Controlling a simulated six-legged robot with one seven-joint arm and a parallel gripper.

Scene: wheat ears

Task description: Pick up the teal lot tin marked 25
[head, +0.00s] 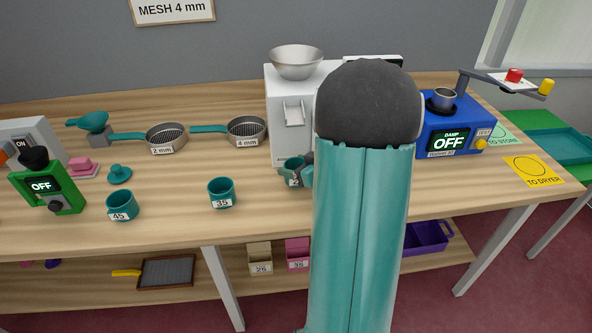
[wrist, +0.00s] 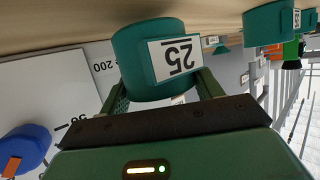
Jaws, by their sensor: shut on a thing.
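The teal tin marked 25 (wrist: 142,62) is large in the wrist view, where its label appears upside down. My gripper (wrist: 164,88) is shut on it, with one finger on each side of its body. In the head view the same tin (head: 289,172) shows in front of the white machine, partly hidden by my arm; its label is mostly covered. It looks upright. I cannot tell whether its base touches the table.
Teal tins marked 35 (head: 221,193) and 45 (head: 122,206) stand to the left on the wooden table (head: 180,222). The white machine (head: 283,125) is close behind the held tin. A blue device (head: 455,125) and yellow dryer card (head: 533,171) are at right.

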